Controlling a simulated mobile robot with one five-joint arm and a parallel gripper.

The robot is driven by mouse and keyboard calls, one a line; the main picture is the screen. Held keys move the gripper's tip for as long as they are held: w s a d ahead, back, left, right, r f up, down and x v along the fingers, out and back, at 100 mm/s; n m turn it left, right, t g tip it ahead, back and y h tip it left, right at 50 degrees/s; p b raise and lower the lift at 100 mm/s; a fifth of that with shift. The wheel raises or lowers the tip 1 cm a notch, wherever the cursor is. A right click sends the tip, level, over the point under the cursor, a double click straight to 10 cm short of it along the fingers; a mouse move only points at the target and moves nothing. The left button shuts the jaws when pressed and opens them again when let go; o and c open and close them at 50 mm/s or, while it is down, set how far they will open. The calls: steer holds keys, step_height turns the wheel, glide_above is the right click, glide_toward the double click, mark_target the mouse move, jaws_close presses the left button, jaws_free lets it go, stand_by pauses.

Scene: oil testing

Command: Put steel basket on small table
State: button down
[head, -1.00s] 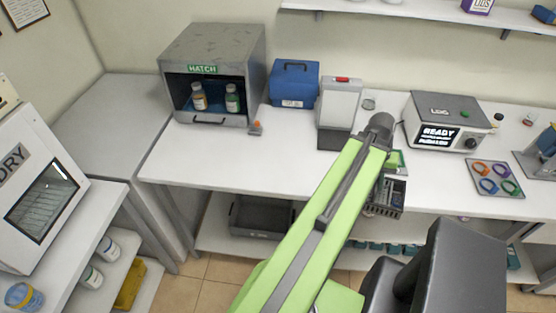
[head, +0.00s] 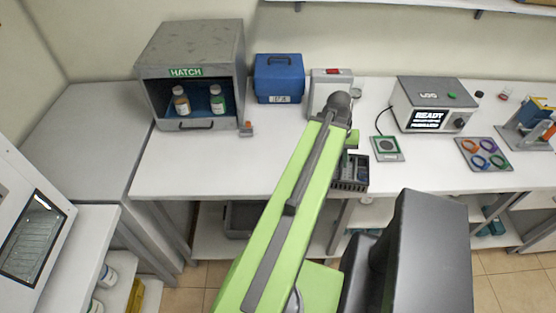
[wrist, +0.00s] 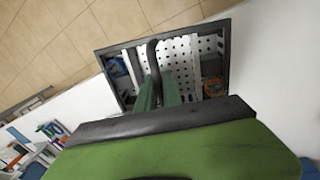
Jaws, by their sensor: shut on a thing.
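The steel basket (wrist: 206,62) has a dark rim, a white perforated floor and dividers in the wrist view. Inside are a blue item at one end and an orange-brown ring at the other. My gripper (wrist: 158,88) has its green fingers shut on the basket's dark curved handle. In the head view the basket (head: 350,174) hangs below my arm's end, overlapping the front edge of the long white bench (head: 240,175). My gripper's fingers are mostly hidden there. A bare grey-topped table (head: 75,140) stands left of the bench; I cannot tell whether it is the small table.
The hatch box (head: 190,75) with two bottles, a blue case (head: 279,78), a scale-like pad (head: 387,148) and a READY instrument (head: 428,104) stand on the bench. A drying machine (head: 32,230) is at left. Tiled floor shows below the bench.

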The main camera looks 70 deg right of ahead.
steer(key=w+d+r+n+p, duration=0.1)
steer(key=w+r+n+p, duration=0.35)
steer(key=w, duration=0.75)
steer(key=shift+m+t, duration=0.4)
steer(key=shift+m, duration=0.55)
steer(key=w+f+b, duration=0.3)
steer(key=w, duration=0.1)
steer(key=w+d+f+b, duration=0.1)
steer(key=w+f+b, duration=0.2)
steer(key=w+d+f+b, duration=0.1)
steer(key=w+f+b, duration=0.2)
steer(key=w+b, duration=0.1)
steer(key=shift+w+d+f, duration=0.1)
steer(key=shift+w+f, duration=0.2)
steer(key=shift+f, duration=0.1)
steer(key=shift+r, duration=0.25)
steer(key=shift+f, duration=0.2)
steer(key=c, duration=1.5)
jaws_free()
step_height(320, 180, up, 12)
steer(key=w+p, duration=0.1)
steer(key=p, duration=1.1)
steer(key=shift+w+a+r, duration=0.15)
steer(key=shift+a, duration=0.15)
